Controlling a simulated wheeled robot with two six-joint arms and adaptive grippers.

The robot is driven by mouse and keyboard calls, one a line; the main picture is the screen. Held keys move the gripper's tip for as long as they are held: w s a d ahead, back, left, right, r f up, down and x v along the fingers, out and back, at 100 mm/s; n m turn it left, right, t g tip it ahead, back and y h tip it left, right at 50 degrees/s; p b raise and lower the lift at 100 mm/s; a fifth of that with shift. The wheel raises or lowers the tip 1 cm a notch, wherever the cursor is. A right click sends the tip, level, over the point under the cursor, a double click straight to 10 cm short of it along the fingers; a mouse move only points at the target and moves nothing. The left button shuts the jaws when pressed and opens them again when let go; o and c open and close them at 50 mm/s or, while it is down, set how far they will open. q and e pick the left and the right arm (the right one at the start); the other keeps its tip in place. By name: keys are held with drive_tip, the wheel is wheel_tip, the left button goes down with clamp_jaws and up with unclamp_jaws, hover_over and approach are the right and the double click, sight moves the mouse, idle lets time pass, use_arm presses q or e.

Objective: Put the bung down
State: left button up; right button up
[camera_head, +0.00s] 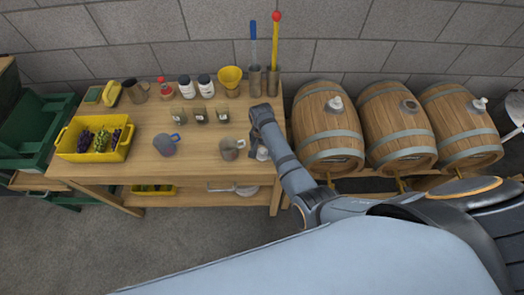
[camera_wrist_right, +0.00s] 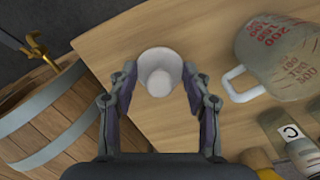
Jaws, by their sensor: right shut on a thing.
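The white bung (camera_wrist_right: 160,72) is between the two fingers of my right gripper (camera_wrist_right: 160,82) in the right wrist view, over the wooden table top. In the head view my right gripper (camera_head: 263,142) is at the table's right front corner, and the pale bung (camera_head: 262,154) shows just below it. The gripper is shut on the bung. I cannot tell whether the bung touches the table (camera_head: 200,172). My left gripper is not in view.
A measuring jug (camera_head: 231,150) stands close left of the gripper; its handle (camera_wrist_right: 240,88) points towards it. A blue-handled jug (camera_head: 165,147) and yellow grape crate (camera_head: 75,151) are farther left.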

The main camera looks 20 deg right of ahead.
drive_tip(key=shift+f, duration=0.2)
drive_tip(key=shift+f, duration=0.1)
drive_tip(key=o, duration=1.2)
drive_tip(key=shift+c, duration=0.2)
